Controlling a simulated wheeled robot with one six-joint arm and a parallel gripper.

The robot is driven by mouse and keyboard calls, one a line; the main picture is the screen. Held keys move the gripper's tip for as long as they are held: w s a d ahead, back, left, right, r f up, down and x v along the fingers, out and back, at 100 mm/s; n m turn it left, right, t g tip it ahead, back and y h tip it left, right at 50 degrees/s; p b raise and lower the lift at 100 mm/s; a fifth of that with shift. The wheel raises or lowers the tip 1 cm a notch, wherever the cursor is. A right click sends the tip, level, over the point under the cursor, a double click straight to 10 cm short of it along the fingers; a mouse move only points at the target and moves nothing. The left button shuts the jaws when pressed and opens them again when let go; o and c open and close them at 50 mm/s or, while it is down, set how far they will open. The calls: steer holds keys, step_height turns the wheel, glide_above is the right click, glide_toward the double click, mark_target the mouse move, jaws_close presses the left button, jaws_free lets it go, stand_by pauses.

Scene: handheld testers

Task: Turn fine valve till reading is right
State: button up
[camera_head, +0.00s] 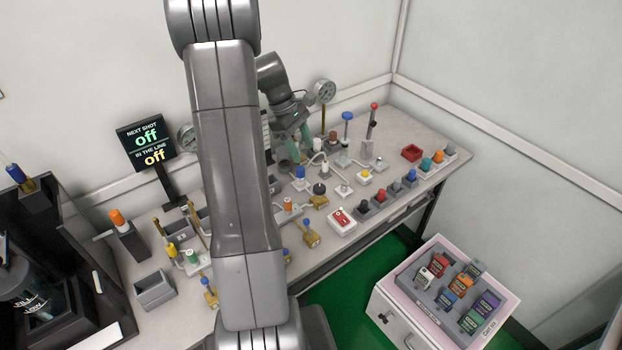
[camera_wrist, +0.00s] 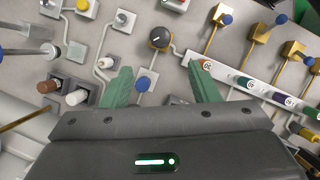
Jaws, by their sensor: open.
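My gripper (camera_head: 294,146) hangs over the middle of the bench. In the wrist view my gripper (camera_wrist: 160,70) has its two green fingers wide apart and empty. The dial also shows in the head view (camera_head: 319,188). No label tells which control is the fine valve. A sign (camera_head: 146,143) reads "NEXT SHOT off" and "IN THE LINE off". A round gauge (camera_head: 324,92) stands at the back; its reading is too small to tell.
Brass valves (camera_wrist: 258,33) and a white strip with coloured buttons (camera_wrist: 245,82) lie right of the fingers in the wrist view. A red switch box (camera_head: 342,221) sits near the bench's front edge. A cart (camera_head: 381,310) with coloured testers stands at right. My arm hides part of the bench.

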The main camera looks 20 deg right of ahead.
mark_target(319, 187)
steer(key=x, duration=1.2)
steer(key=shift+s+f, duration=0.1)
steer(key=shift+f, duration=0.1)
steer(key=c, duration=1)
steer(key=shift+o, duration=0.2)
